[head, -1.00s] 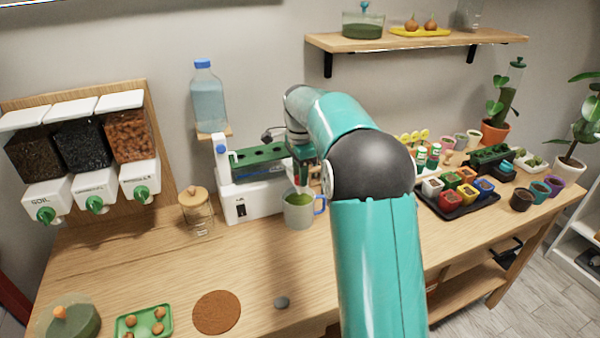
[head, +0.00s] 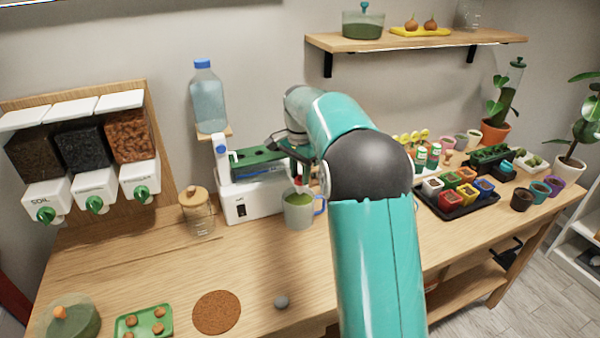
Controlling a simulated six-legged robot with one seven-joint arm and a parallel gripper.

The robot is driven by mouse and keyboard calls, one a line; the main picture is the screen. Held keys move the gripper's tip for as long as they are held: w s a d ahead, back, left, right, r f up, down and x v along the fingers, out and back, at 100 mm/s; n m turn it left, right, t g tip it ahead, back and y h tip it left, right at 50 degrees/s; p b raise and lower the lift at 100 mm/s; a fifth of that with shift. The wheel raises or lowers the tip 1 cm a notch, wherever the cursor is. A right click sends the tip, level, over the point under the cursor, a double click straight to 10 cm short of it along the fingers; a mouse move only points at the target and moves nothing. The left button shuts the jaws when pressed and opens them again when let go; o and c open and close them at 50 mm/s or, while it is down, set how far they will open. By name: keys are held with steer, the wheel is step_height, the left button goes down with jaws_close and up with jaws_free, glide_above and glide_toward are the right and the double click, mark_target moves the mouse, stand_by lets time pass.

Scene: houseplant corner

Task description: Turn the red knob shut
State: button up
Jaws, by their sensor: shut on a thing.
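My gripper (head: 290,153) is at the right end of the white device with the green top (head: 252,190), above the grey mug. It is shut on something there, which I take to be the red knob.
A blue-capped water bottle (head: 208,100) stands upright behind the device. A wooden-lidded jar (head: 198,214) is at its left. A cork mat (head: 216,312) and a grey pebble (head: 281,302) lie in front. A black tray (head: 447,213) of colored pots is at right.

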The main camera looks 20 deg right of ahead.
mark_target(300, 175)
steer(key=n, duration=1.3)
steer(key=shift+n, duration=0.3)
stand_by(0.3)
steer(key=o, duration=1)
steer(key=shift+r, duration=0.1)
step_height(300, 175, up, 14)
steer(key=shift+f, duration=0.15)
